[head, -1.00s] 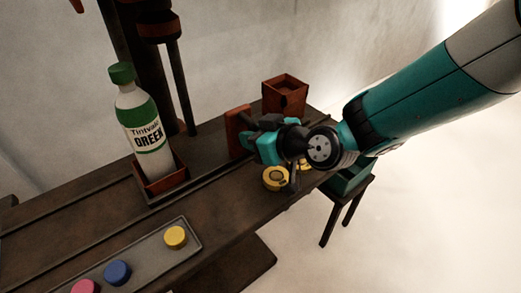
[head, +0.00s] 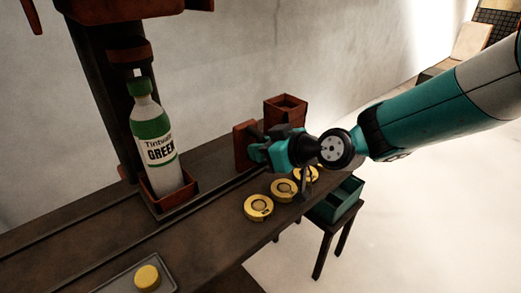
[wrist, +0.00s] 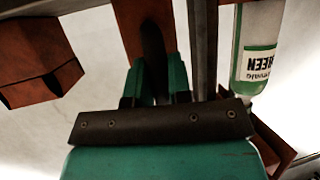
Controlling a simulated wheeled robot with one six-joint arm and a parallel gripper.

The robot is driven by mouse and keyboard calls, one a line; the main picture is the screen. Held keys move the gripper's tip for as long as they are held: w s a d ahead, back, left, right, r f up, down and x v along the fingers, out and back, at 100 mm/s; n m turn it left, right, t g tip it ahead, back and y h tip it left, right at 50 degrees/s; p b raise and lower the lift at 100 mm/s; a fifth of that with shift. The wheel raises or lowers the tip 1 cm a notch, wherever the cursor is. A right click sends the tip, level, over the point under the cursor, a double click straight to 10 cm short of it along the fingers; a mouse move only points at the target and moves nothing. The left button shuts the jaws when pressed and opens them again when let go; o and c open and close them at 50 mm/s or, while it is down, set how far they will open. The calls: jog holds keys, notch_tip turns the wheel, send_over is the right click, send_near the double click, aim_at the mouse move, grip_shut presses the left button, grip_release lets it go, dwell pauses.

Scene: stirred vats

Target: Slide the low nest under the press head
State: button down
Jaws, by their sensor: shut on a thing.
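The low nest (head: 151,190) is a shallow red-brown tray on a grey base beside the press column. A white bottle labelled GREEN (head: 156,150) stands upright in it. The press head (head: 140,6) is partly cut off at the top. An upright red plate (head: 243,145) stands to the right of the nest. My gripper (head: 256,152) is at this plate. In the wrist view my gripper (wrist: 158,88) is shut on a dark handle (wrist: 153,50) in front of the plate. The handle's link to the nest cannot be made out.
A taller red open box (head: 286,112) stands behind my gripper. Several yellow pucks, one clear (head: 258,207), lie along the bench's front edge. A grey tray with a yellow button (head: 147,278) is in front. A teal bin (head: 338,200) sits on a stool to the right.

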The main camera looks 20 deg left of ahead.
jog(key=shift+w+d+r, duration=0.1)
jog(key=shift+w, duration=0.2)
jog(key=c, duration=1.1)
grip_release()
jog(key=shift+o, duration=0.2)
jog(key=b+v, duration=0.1)
jog(key=v, duration=1.6)
jog(key=shift+s+d+b, duration=0.2)
jog(key=shift+b, duration=0.15)
